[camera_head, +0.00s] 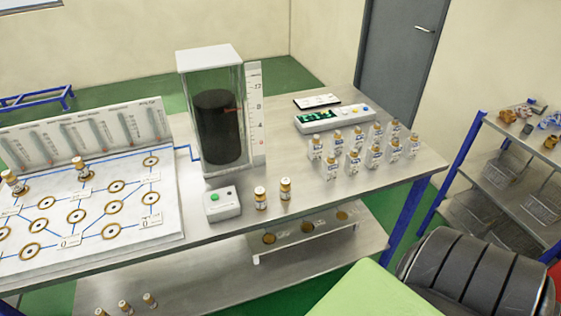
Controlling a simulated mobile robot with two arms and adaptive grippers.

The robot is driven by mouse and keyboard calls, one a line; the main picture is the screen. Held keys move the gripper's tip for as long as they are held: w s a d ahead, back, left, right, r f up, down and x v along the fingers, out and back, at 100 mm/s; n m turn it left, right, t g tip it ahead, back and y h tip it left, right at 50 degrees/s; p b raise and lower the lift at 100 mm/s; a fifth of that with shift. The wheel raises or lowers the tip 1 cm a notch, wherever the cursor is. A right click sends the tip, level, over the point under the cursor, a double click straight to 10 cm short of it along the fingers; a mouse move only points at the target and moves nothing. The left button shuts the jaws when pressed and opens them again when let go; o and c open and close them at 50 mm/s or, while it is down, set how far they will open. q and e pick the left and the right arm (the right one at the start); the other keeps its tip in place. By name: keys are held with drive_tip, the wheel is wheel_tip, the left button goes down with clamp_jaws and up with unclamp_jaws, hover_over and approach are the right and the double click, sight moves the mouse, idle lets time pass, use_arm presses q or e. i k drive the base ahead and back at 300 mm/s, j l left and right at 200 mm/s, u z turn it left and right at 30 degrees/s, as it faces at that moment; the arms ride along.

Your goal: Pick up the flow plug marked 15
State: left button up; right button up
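Two small amber-and-white plugs with gold tops stand on the steel table near its front edge, a left one (261,198) and a right one (285,189). Two similar plugs stand on the slanted flow board at the left, one at its edge (12,182) and one further right (81,169). Several more stand at the bottom left, on the lower shelf, including one plug (150,300). Several clear-and-white pieces with gold tops and blue print, such as this one (315,148), stand in rows at the right. I cannot read which is marked 15. Neither gripper is in view.
A tall clear cylinder case (219,112) with a black piston stands mid-table, before it a box with a green button (222,203). The flow board (115,236) fills the left. Shelves (519,187) stand right.

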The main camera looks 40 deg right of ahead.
sight(285, 187)
drive_tip(key=i+j+z, duration=0.2)
drive_tip(key=i, duration=0.35)
drive_tip(key=i+z, duration=0.25)
drive_tip(key=i, duration=0.3)
